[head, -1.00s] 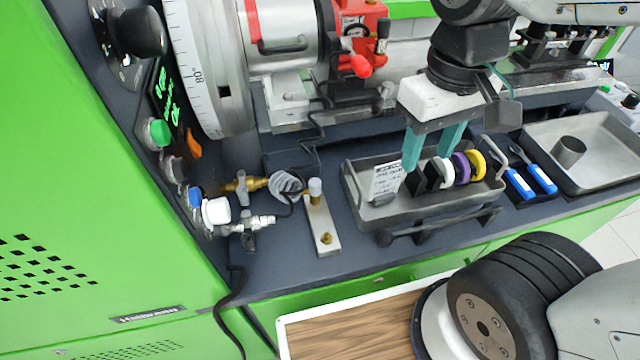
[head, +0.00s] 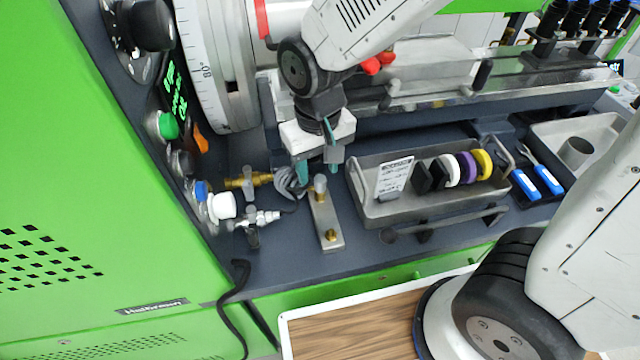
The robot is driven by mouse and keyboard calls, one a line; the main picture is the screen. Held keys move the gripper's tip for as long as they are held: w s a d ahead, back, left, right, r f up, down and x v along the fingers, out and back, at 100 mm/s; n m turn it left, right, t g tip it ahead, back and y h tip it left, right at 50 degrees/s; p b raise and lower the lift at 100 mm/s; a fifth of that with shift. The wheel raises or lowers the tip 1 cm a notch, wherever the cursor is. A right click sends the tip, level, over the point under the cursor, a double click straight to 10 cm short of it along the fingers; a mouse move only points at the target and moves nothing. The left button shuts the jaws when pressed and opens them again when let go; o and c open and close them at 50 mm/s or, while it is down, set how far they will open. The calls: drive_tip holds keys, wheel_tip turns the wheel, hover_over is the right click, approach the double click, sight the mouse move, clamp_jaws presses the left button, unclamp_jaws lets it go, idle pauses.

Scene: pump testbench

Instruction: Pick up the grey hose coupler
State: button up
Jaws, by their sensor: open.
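A small grey cylindrical piece, which looks like the grey hose coupler (head: 320,187), stands upright at the far end of a flat metal plate (head: 326,222) on the dark bench. The plate also carries a brass fitting (head: 331,236) at its near end. My gripper (head: 317,174) points down with its teal fingers apart, one on each side of the coupler's top in the picture. I cannot tell whether the fingers touch it or are still above it. The coupler's upper end is partly hidden by the gripper.
Right is a metal tray (head: 385,210) with a label card and tape rolls (head: 466,166). Another tray (head: 606,135) holds a grey cylinder (head: 576,150).

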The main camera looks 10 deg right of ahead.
sight(320, 178)
wheel_tip(320, 178, down, 4)
drive_tip(key=shift+d+f, duration=0.1)
drive_tip(key=shift+d, duration=0.05)
clamp_jaws()
idle(0.3)
